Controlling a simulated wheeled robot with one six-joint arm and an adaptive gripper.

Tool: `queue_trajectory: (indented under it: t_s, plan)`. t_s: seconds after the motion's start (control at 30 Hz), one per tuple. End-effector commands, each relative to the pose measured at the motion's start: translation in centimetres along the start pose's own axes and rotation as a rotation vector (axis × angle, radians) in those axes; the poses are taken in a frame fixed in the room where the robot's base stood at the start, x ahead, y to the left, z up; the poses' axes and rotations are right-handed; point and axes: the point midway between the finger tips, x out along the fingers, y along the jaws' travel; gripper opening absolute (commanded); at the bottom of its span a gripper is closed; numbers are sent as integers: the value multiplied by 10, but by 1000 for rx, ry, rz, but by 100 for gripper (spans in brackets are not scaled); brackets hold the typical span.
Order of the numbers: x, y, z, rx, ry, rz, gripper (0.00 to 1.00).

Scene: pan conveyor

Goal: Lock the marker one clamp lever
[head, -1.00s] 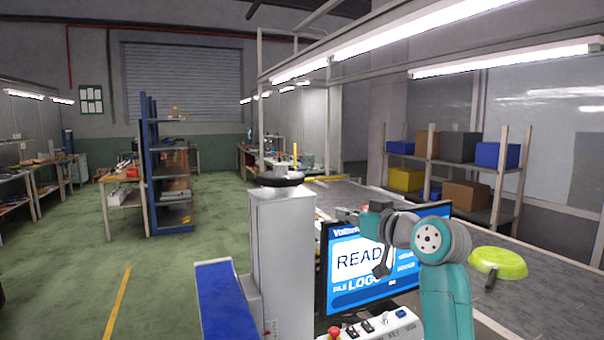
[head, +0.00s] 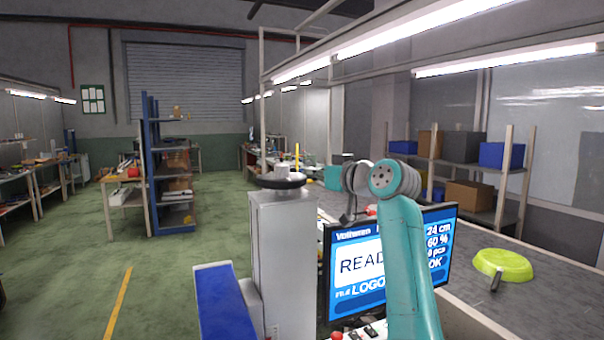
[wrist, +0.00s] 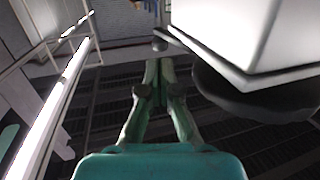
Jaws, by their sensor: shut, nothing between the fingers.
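My gripper (wrist: 158,75) is shut and empty in the wrist view, with its fingers pointing to the top of the picture. A pale block (wrist: 225,30) with a dark rounded part (wrist: 260,95) is close at its right. A small grey knob-like end (wrist: 160,44) on a dark bar shows just beyond the fingertips; I cannot tell whether it is the clamp lever or whether they touch. In the head view the grey marker column (head: 283,255) carries a black disc (head: 281,182), and a yellow upright stick (head: 297,157) shows behind it. My arm hides the gripper's fingertips there.
A monitor (head: 340,292) reading READY, partly covered by my arm, stands right of the column. A green pan (head: 505,263) lies on the grey conveyor (head: 560,300) at right. A blue panel (head: 225,300) is at the column's left.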

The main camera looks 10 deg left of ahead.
Motion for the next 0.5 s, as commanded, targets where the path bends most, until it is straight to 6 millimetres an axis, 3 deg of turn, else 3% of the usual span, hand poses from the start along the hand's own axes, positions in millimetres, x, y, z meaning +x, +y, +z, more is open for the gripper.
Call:
queue_trajectory:
  t_s: [0.2, 0.5]
  plan:
    - [32, 0, 0, 1, -1, -1, 0]
    - [45, 0, 0, 0, 0, -1, 0]
